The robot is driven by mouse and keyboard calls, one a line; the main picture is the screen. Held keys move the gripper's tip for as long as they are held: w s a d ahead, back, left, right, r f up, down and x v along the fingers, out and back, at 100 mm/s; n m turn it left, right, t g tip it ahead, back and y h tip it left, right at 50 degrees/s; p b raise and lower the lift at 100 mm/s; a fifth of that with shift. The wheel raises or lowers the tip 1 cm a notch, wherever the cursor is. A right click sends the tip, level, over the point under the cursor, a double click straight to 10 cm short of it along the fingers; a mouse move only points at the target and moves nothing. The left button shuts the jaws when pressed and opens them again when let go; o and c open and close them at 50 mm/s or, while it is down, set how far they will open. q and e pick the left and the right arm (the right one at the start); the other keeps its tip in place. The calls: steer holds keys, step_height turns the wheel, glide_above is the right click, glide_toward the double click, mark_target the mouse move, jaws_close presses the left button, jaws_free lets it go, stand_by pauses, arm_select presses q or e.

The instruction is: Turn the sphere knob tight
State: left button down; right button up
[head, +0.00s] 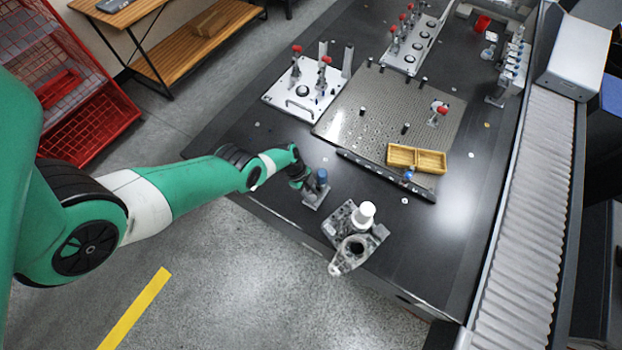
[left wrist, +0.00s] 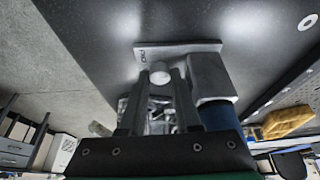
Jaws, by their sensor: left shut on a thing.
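The sphere knob (left wrist: 160,73) is a small pale ball, seen in the left wrist view in front of a grey metal fixture (left wrist: 208,75). My left gripper (left wrist: 160,76) has one finger on each side of the knob and is shut on it. In the head view my left gripper (head: 301,183) reaches the left side of the fixture (head: 315,197), near the table's front edge. A blue cylinder (head: 321,176) tops the fixture, and the knob itself is hidden there. My right gripper is not in view.
A metal casting with a white cap (head: 365,213) stands to the right of the fixture. A dark bar (head: 385,175) and a yellow tray (head: 430,161) lie beyond, by a perforated plate (head: 350,125). Dark table surface between them is clear.

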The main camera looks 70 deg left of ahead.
arm_select(q)
steer(key=shift+m+b, duration=0.35)
steer(key=shift+m, duration=0.15)
steer(key=c, duration=0.6)
jaws_free()
